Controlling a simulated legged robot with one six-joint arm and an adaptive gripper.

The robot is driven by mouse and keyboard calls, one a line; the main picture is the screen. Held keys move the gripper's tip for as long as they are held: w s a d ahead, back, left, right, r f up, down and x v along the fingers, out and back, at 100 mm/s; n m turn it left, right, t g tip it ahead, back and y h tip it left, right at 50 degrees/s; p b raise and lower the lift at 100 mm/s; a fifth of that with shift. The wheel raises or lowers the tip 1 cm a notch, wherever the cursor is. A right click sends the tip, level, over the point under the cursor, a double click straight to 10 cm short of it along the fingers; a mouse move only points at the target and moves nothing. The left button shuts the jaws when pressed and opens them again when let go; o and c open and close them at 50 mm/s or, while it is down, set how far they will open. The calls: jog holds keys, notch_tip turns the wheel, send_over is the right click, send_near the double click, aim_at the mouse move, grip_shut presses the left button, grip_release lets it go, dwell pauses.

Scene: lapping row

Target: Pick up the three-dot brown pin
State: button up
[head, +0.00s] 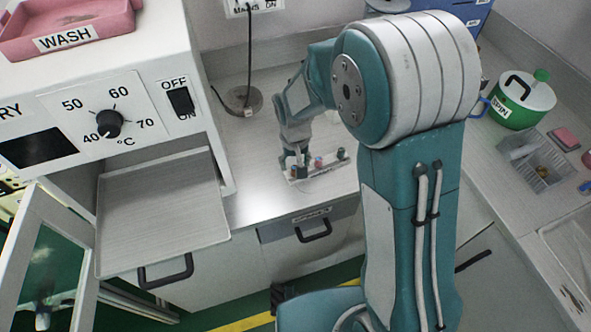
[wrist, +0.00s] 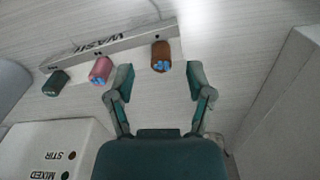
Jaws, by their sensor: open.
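The brown pin (wrist: 161,57) stands by the right end of a pale strip marked WASH (wrist: 110,46) in the wrist view. Its near end is blue; I cannot make out its dots. A pink pin (wrist: 101,70) and a dark green pin (wrist: 56,83) stand along the same strip to the left. My gripper (wrist: 158,80) is open and empty, with the brown pin ahead between its fingertips, not gripped. In the head view my gripper (head: 298,160) is low over the bench at the strip's left end, and the brown pin is not clearly visible there.
A box marked MIXED and STIR (wrist: 55,150) is at lower left in the wrist view. In the head view, an oven-like unit (head: 120,110) with a tray stands left. A green pot (head: 522,98) and grey basket (head: 540,160) are right. Bench around the strip is mostly clear.

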notch_tip(320, 180, down, 2)
jog(key=shift+f, duration=0.2)
jog(key=shift+a+f, duration=0.2)
jog(key=shift+d, duration=0.15)
grip_shut()
jog(key=shift+w+r, duration=0.1)
jog(key=shift+r, duration=0.5)
jog(key=s+a+r, duration=0.2)
jog(key=s+r, duration=0.9)
jog(key=s, duration=0.3)
jog(key=shift+a+r, duration=0.4)
